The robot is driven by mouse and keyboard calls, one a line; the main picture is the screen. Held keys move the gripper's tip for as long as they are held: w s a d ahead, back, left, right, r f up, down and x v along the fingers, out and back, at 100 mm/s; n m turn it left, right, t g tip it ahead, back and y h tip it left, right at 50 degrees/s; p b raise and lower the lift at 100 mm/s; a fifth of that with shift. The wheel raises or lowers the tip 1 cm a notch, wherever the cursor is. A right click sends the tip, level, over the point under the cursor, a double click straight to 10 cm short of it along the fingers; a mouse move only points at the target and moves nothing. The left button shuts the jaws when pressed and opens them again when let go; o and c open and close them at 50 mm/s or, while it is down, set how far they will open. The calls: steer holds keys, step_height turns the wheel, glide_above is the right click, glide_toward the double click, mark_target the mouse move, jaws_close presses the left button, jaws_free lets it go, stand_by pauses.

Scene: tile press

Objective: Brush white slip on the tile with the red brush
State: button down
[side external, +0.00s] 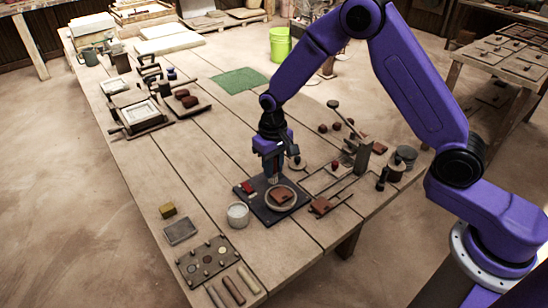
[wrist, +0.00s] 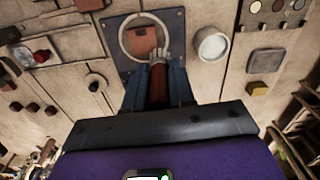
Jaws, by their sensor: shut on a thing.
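My gripper (side external: 273,174) is over the dark board (side external: 262,216), pointing down. In the wrist view its fingers are closed on the red handle of the brush (wrist: 158,84), whose pale bristles (wrist: 153,56) show beyond the fingers. The reddish-brown tile (side external: 283,195) lies inside a pale ring (side external: 270,203) on the board; it also shows in the wrist view (wrist: 141,40). The bristles overlap the ring's edge and the tile's near side in that view; I cannot tell whether they touch. A round pot with white contents (side external: 238,214) stands just left of the board; it also shows in the wrist view (wrist: 212,45).
A small red piece (side external: 248,187) is at the board's left side. A dark palette (side external: 208,260), a grey block (side external: 180,232) and a yellow block (side external: 168,210) lie at the front left.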

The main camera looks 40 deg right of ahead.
steer(key=shift+f, duration=0.5)
steer(key=shift+r, duration=0.15)
